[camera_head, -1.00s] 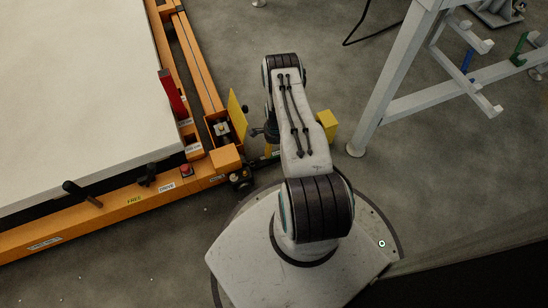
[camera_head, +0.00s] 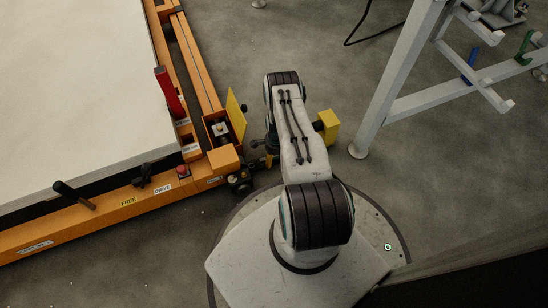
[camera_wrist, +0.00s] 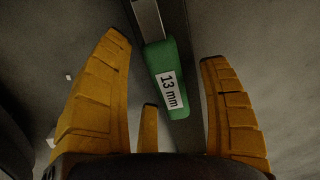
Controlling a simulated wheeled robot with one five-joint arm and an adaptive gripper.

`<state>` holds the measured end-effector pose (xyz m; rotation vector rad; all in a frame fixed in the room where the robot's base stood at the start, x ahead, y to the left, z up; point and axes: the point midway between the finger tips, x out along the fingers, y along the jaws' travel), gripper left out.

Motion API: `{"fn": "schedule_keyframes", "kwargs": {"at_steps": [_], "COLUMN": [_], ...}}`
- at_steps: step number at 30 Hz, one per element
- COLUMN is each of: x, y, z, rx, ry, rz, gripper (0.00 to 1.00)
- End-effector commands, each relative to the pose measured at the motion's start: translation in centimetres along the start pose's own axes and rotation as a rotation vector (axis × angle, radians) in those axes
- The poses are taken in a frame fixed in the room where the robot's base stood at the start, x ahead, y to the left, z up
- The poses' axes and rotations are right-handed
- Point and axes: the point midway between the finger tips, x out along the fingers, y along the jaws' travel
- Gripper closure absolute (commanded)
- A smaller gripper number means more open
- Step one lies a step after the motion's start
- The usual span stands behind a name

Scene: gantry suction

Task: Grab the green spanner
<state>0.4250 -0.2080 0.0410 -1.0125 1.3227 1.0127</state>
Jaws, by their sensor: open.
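The green spanner (camera_wrist: 168,75) shows in the wrist view as a green grip with a white "13 mm" label and a grey metal shaft above it. My gripper (camera_wrist: 165,52) is open, with yellow fingers on the left and right of the green grip and a third finger below, just left of it. Clear gaps show between the side fingers and the grip. In the head view, my arm hides most of the gripper; a yellow part of it (camera_head: 327,124) shows at the arm's right. I cannot make out the spanner under the arm there.
An orange-framed machine (camera_head: 110,207) with a pale bed stands at the left, its yellow plate (camera_head: 236,115) close to my arm. A grey rack (camera_head: 393,80) stands at the right, with blue (camera_head: 469,66) and green (camera_head: 523,47) pieces.

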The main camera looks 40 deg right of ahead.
Motion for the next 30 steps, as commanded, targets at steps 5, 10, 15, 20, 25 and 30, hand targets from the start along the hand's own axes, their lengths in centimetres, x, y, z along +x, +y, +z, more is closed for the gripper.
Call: {"fn": "schedule_keyframes", "kwargs": {"at_steps": [5,10,15,20,25,30], "x": [-0.08,-0.09,-0.09,-0.09,-0.08,-0.08], "y": [-0.02,-0.02,-0.02,-0.02,-0.02,-0.03], "z": [0.00,0.00,0.00,0.00,0.00,-0.01], "rx": [0.000,0.000,0.000,0.000,0.000,0.000], "ry": [0.000,0.000,0.000,0.000,0.000,0.000], "rz": [0.000,0.000,0.000,0.000,0.000,-0.001], "gripper": [0.35,0.50,0.66,0.80,0.95,0.97]}}
